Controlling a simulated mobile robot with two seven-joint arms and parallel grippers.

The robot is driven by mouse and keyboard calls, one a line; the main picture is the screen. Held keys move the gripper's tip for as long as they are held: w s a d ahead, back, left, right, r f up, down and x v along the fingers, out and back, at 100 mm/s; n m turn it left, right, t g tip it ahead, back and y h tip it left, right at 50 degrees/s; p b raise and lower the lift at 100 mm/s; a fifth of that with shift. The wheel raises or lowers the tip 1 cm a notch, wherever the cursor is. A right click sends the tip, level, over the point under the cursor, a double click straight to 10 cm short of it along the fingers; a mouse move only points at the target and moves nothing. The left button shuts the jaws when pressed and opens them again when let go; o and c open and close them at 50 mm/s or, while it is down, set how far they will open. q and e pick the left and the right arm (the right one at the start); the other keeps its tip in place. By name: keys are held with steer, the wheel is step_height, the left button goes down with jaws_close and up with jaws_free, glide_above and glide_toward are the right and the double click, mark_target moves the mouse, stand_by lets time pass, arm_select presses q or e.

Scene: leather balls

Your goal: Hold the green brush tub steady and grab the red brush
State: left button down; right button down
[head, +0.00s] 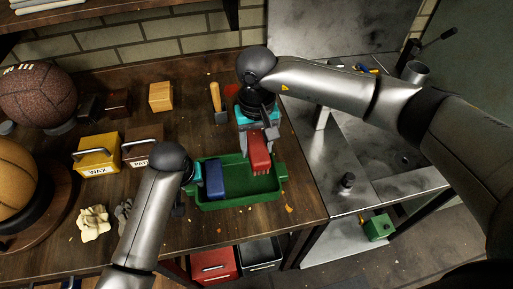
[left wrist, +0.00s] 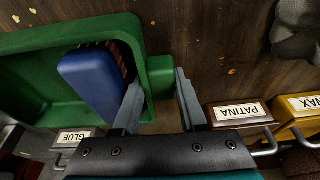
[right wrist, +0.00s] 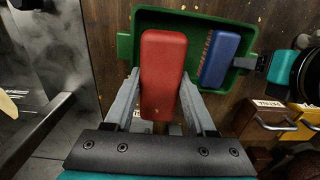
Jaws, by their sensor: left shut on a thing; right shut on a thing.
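The green brush tub (head: 238,205) stands on the wooden bench near its front right. My left gripper (head: 190,186) is shut on the lug at the tub's left end; the green lug (left wrist: 160,76) shows between its fingers in the left wrist view. The blue brush (head: 214,180) lies in the tub's left part, beside that end. My right gripper (head: 257,132) is shut on the red brush (head: 259,150), which also shows between its fingers in the right wrist view (right wrist: 163,75). The red brush is over the tub's right part, bristles down; its exact height is unclear.
Wax (head: 97,155) and patina (head: 140,147) boxes stand left of the tub. A wooden-handled tool (head: 215,96) and wooden block (head: 161,96) lie behind. Balls (head: 38,95) stand far left. A metal table (head: 365,150) adjoins on the right.

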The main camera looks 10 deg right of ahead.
arm_select(q)
steer(key=shift+c, duration=1.8)
jaws_free()
steer(key=v, duration=1.2)
